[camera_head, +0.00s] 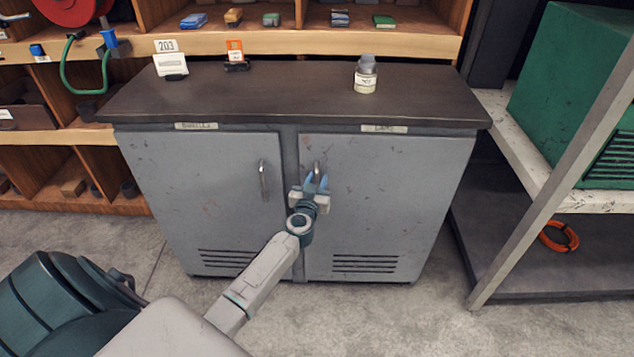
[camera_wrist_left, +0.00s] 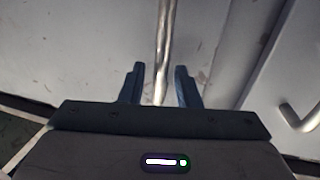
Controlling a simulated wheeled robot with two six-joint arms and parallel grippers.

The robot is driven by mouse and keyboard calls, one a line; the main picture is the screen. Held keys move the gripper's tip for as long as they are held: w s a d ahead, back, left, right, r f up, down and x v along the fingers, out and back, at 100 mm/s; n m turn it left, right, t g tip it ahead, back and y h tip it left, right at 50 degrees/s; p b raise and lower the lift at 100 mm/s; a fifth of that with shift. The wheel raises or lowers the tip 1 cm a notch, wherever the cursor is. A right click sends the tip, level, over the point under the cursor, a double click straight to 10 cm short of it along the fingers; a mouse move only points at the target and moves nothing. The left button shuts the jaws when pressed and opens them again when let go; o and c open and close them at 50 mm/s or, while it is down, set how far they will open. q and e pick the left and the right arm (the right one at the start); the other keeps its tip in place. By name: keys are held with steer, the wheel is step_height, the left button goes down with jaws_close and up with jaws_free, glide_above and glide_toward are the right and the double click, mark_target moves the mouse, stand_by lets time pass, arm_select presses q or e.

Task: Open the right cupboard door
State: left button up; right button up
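The grey cupboard's right door (camera_head: 395,195) is shut, flush with the front. Its metal bar handle (camera_head: 317,168) stands upright near the door's left edge, partly hidden by my left gripper. My left gripper (camera_head: 316,182) is at this handle, with its blue fingertips pointing at the door. In the left wrist view the handle (camera_wrist_left: 167,35) runs down between the two spread fingers (camera_wrist_left: 159,68), with a gap visible on each side. I cannot tell whether either finger touches it. My right gripper is not in view.
The left door (camera_head: 205,200) is shut, with its own handle (camera_head: 263,180). A small bottle (camera_head: 365,76) and a 203 card (camera_head: 170,60) stand on the dark cupboard top (camera_head: 290,95). A metal rack (camera_head: 560,190) stands to the right. Open floor lies in front.

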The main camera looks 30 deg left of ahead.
arm_select(q)
steer(key=shift+w+a, duration=0.1)
steer(key=shift+w, duration=0.25)
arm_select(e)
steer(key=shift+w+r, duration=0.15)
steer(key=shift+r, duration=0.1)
arm_select(q)
jaws_close()
steer(key=shift+s, duration=0.1)
